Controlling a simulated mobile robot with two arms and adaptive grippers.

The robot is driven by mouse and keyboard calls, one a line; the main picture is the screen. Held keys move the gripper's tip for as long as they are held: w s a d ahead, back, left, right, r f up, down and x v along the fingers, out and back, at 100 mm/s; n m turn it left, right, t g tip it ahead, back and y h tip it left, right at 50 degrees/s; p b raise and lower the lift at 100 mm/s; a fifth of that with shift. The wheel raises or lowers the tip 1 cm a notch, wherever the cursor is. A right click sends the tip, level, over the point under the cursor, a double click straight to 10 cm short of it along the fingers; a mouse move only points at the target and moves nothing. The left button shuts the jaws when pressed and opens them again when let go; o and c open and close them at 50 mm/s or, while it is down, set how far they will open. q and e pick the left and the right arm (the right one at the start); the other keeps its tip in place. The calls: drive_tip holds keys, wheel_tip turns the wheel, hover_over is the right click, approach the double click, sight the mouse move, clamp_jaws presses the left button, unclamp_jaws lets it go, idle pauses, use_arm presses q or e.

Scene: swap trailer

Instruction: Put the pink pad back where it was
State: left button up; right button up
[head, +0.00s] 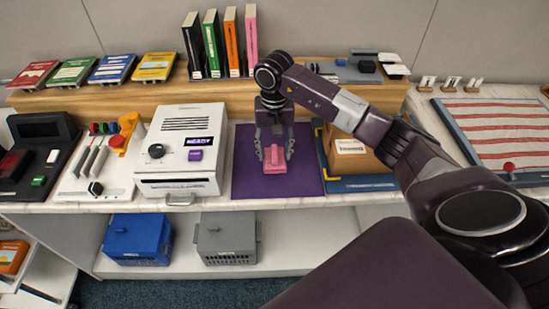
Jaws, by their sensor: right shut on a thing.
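The pink pad (274,169) is over the purple mat (245,180) on the counter, to the right of the white machine. My right gripper (274,155) points down, with its fingers on either side of the pad, and is shut on it. I cannot tell whether the pad touches the mat or hangs just above it. My left gripper is not in view.
The white machine (180,140) stands left of the mat. A brown box (352,152) in a blue tray is to the right. Upright books (231,45) stand on the wooden shelf behind. Blue (138,240) and grey (226,238) bins sit below.

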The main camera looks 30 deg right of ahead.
sight(275, 148)
wheel_tip(275, 148, down, 4)
drive_tip(key=shift+r+p, duration=0.25)
drive_tip(key=shift+p, duration=0.15)
drive_tip(key=shift+f, duration=0.3)
drive_tip(key=o, duration=1.1)
drive_tip(key=shift+o, duration=0.2)
drive_tip(key=shift+r, duration=0.1)
drive_tip(key=shift+r, duration=0.15)
wheel_tip(275, 148, up, 10)
drive_tip(key=b, duration=0.3)
drive_tip(key=shift+r, duration=0.9)
